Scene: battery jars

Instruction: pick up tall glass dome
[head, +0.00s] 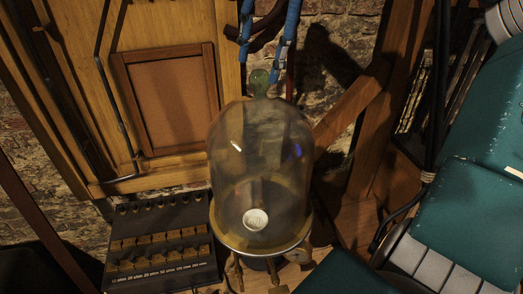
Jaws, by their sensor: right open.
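The tall glass dome (262,165) stands near the middle of the head view. It is clear, smoky glass with a rounded top and a round pale label low on its front. Its lower rim sits on a round brass-coloured base with short legs below. My right gripper (405,262) is partly in view at the lower right, with pale segmented parts beside teal panels. It is open and apart from the dome, to its right. Its fingertips are hard to make out. My left gripper is not in view.
A black resistance box (160,250) with brass blocks stands left of the dome. A wooden cabinet (165,98) stands behind left. Blue-wrapped cables (283,55) hang above the dome. A diagonal wooden brace (350,104) and a black cable lie to its right.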

